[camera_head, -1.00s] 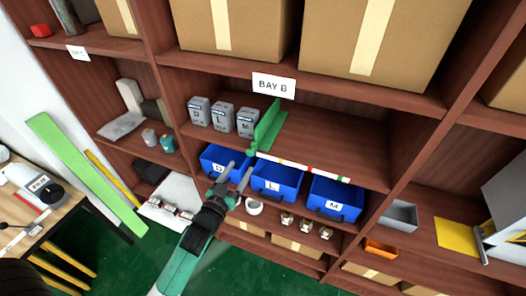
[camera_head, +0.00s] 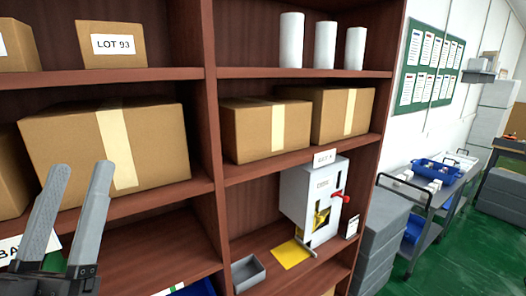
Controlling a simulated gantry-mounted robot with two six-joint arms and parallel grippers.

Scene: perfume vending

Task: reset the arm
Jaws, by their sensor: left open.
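My left gripper (camera_head: 82,215) is at the lower left of the head view. Its two grey fingers point up and stand apart, with nothing between them. It is in front of the left shelf bay, below and left of a large taped cardboard box (camera_head: 112,150). The fingers cover part of the bay label at the lower left edge. My right gripper is not in the picture.
A white dispenser (camera_head: 313,195) with a red lever stands on the right bay's shelf, beside a yellow mat (camera_head: 292,253) and a grey bin (camera_head: 248,272). Shelf uprights (camera_head: 212,130) divide the bays. A cart (camera_head: 445,190) and green floor (camera_head: 480,245) lie to the right.

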